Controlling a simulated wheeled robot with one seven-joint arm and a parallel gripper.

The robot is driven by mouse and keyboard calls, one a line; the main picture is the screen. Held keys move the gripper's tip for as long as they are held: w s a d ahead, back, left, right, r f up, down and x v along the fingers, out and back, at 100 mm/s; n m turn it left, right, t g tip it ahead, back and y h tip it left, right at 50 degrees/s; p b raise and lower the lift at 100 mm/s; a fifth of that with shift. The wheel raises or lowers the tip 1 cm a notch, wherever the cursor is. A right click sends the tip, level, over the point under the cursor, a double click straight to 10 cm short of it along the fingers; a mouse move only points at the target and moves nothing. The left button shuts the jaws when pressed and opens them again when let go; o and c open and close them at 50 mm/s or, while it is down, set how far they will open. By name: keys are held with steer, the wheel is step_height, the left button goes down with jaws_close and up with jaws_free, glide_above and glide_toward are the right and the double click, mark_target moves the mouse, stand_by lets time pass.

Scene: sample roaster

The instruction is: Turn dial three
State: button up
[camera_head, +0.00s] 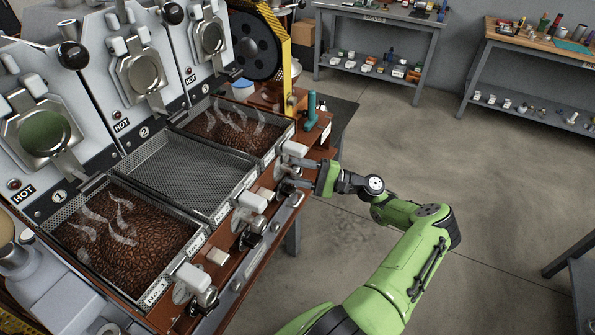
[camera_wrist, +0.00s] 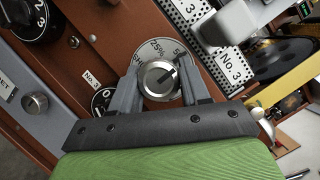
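Dial three is a round silver knob (camera_wrist: 160,80) with a dark pointer line, on a grey scale plate marked with percentages, on the brown front panel. The line points up and to the right in the wrist view. My gripper (camera_wrist: 161,84) has one finger on each side of the knob, and both fingers appear to touch it. In the head view my gripper (camera_head: 299,173) reaches in from the right at the panel's far end, and the knob is mostly hidden between the fingers. The No. 3 tray (camera_head: 235,130) lies behind it, with steaming dark beans.
A white handle block (camera_wrist: 230,24) sits close above the dial. A small silver knob (camera_wrist: 35,103) and a black numbered dial (camera_wrist: 38,16) are to the left. The No. 2 tray (camera_head: 180,170) is empty. The floor right of the roaster is clear.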

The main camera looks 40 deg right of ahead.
steer(key=o, duration=0.3)
steer(key=b+v, duration=0.3)
steer(key=v, duration=1.3)
